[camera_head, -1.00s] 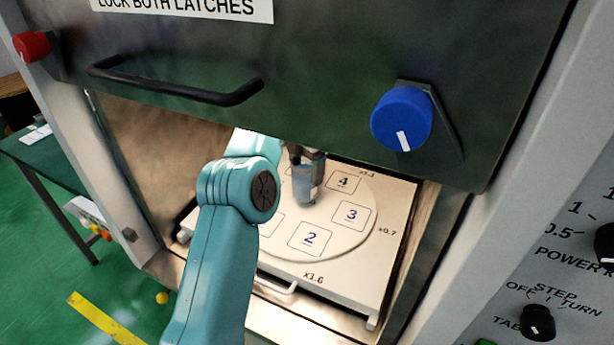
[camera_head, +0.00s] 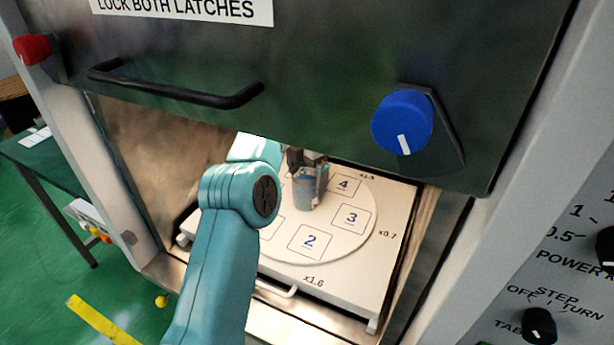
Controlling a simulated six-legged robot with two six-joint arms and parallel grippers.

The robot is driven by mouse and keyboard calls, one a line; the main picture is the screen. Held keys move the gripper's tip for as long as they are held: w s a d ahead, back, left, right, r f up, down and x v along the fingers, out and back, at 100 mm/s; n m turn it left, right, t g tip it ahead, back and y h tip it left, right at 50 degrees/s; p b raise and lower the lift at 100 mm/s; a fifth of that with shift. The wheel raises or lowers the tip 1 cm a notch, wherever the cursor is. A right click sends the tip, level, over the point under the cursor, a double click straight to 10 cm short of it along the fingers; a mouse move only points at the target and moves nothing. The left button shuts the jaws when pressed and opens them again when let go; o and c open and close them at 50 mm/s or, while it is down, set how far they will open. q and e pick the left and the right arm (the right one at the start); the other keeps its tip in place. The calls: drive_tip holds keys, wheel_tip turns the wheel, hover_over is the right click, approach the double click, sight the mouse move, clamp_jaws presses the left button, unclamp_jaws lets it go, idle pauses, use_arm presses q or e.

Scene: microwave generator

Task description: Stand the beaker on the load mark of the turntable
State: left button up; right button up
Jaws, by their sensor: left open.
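The beaker (camera_head: 302,192) is a small blue-grey cylinder near the middle of the white round turntable (camera_head: 345,246). I cannot tell whether its base touches the surface. My left gripper (camera_head: 308,172) is at the beaker's upper part, with a dark finger along its right side. The jaws are open; the far finger is mostly hidden. Numbered squares 2, 3 and 4 show on the turntable; my left arm covers its left part. No square marked as the load mark is readable. My right gripper is not in view.
The raised dark door with a black handle (camera_head: 175,90), a blue knob (camera_head: 402,122) and a red knob (camera_head: 32,49) hangs low over the opening. Metal chamber walls stand close on both sides. A control panel (camera_head: 560,270) is at the right.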

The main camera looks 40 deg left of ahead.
use_arm(q)
wheel_tip(320, 180, up, 6)
drive_tip(key=p, duration=0.2)
drive_tip(key=shift+r+p, duration=0.25)
drive_tip(key=shift+p, duration=0.1)
